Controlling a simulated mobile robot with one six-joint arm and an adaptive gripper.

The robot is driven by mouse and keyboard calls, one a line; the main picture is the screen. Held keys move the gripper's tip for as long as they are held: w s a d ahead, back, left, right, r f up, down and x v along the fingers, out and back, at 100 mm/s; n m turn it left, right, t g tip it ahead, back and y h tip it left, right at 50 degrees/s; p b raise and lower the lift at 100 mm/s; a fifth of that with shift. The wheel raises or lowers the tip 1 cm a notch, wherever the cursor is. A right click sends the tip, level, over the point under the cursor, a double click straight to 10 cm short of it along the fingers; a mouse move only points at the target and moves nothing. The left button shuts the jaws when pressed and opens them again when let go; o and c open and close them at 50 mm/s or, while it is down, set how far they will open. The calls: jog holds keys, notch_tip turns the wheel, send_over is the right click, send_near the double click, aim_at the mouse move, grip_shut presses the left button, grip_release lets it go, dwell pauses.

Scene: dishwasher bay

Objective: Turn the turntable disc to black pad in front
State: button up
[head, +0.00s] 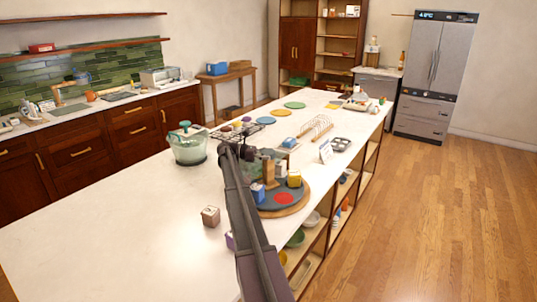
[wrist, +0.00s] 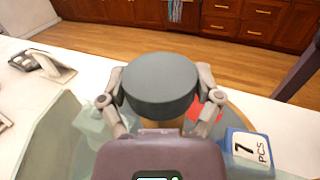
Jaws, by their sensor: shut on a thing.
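The turntable has a blue-grey disc (head: 268,203) on a round wooden base (head: 285,212) on the counter. A red pad (head: 284,198) lies on the disc's near side and partly shows in the wrist view (wrist: 205,109). I cannot make out a black pad. A wooden post (head: 270,174) stands on the disc. In the wrist view my gripper (wrist: 161,85) is shut on a dark grey round knob (wrist: 160,92), one finger on each side. A blue box (head: 257,193) marked "7 PCS" in the wrist view (wrist: 248,150) and a yellow box (head: 294,178) stand on the disc.
A small brown box (head: 211,216) stands left of my arm. A green-tinted glass bowl (head: 187,147) stands farther back. A white sign (head: 326,151), a muffin tin (head: 341,144) and a wooden rack (head: 317,127) lie beyond the turntable. The counter's near left is mostly clear.

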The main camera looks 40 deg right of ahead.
dwell(0.3)
jog(key=o, duration=1.1)
